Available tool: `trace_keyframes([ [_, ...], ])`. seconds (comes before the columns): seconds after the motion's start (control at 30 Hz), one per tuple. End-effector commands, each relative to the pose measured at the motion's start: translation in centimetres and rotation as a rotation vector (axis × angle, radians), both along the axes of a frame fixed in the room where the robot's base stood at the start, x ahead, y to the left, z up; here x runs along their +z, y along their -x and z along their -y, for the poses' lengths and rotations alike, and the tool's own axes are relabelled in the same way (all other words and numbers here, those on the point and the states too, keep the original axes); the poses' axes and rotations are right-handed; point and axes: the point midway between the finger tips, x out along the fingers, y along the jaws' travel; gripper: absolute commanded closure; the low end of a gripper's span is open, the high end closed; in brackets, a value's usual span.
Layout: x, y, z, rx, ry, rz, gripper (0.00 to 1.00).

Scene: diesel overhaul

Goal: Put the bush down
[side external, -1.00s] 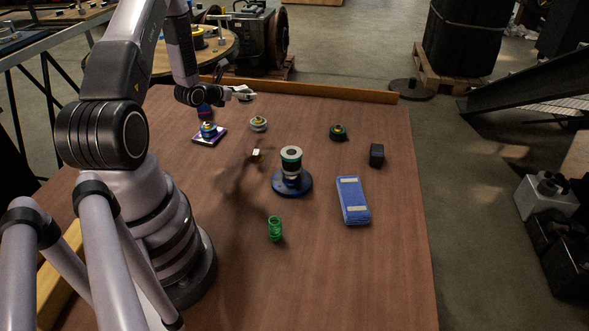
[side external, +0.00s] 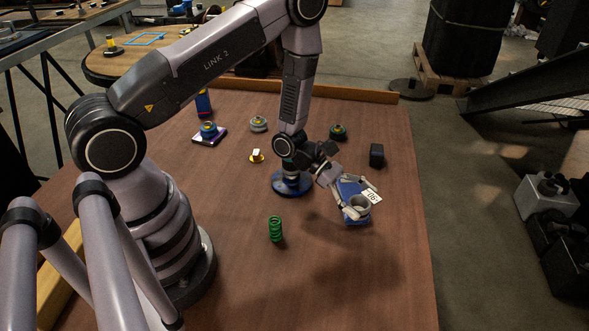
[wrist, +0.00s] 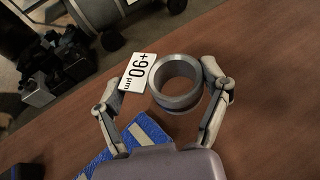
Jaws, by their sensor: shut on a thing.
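The bush is a grey metal ring (side external: 361,203) with a white tag (side external: 373,195) at its side. The gripper hides part of the box. In the wrist view my gripper (wrist: 167,88) has the tag beside its left finger.
A green spring (side external: 275,229) stands on the wooden table (side external: 320,270), front left of the bush. A round blue base (side external: 291,185) stands left of it, partly hidden by my arm. A small black block (side external: 376,154) lies behind. The front right of the table is clear.

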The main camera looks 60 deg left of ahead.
Motion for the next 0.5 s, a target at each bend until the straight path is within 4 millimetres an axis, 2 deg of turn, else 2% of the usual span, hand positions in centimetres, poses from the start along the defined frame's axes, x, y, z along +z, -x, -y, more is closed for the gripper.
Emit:
trace_keyframes([
  [0.03, -0.2, 1.9, 2.7, -0.102, 0.0, -0.003, 0.61],
  [0.1, -0.3, 4.5, 5.6, -0.236, 0.0, -0.004, 0.61],
  [0.2, -0.4, 8.4, 9.0, -0.412, -0.001, -0.002, 0.61],
  [0.3, -0.5, 11.8, 11.4, -0.56, 0.0, -0.001, 0.61],
  [0.4, -0.6, 14.5, 12.8, -0.669, -0.001, -0.001, 0.61],
  [0.5, -0.6, 16.2, 13.5, -0.735, -0.001, -0.002, 0.61],
])
